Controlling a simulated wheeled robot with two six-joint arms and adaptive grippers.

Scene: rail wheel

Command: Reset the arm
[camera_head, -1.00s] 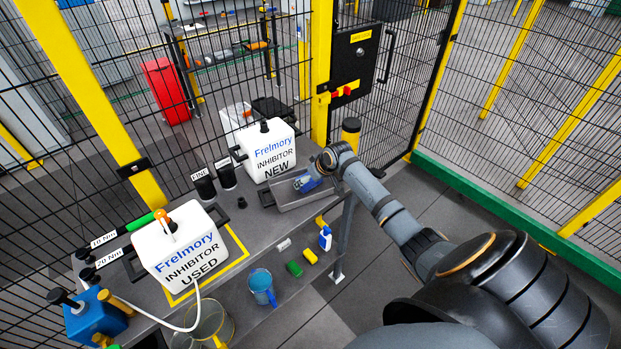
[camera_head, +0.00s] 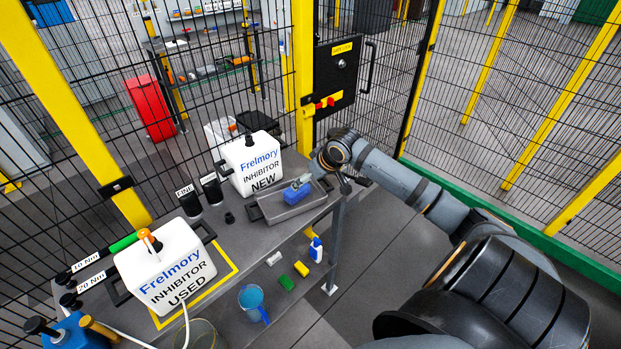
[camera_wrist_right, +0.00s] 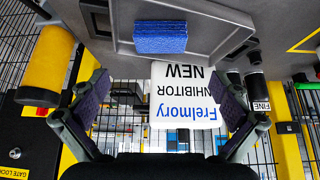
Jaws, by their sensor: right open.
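My right arm comes in from the right in the head view. Its gripper (camera_head: 318,168) is beside the right end of a grey tray (camera_head: 272,213) and above the table edge. In the right wrist view the two fingers (camera_wrist_right: 164,82) are wide apart with nothing between them. A blue sponge-like block (camera_head: 297,194) lies in the tray, apart from the fingers. The block also shows in the right wrist view (camera_wrist_right: 160,37). My left gripper is out of view.
The white INHIBITOR NEW canister (camera_head: 252,163) stands behind the tray, near the gripper. The INHIBITOR USED canister (camera_head: 165,267) is at the front left. A yellow fence post (camera_head: 303,75) and black gate lock box (camera_head: 338,70) stand behind.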

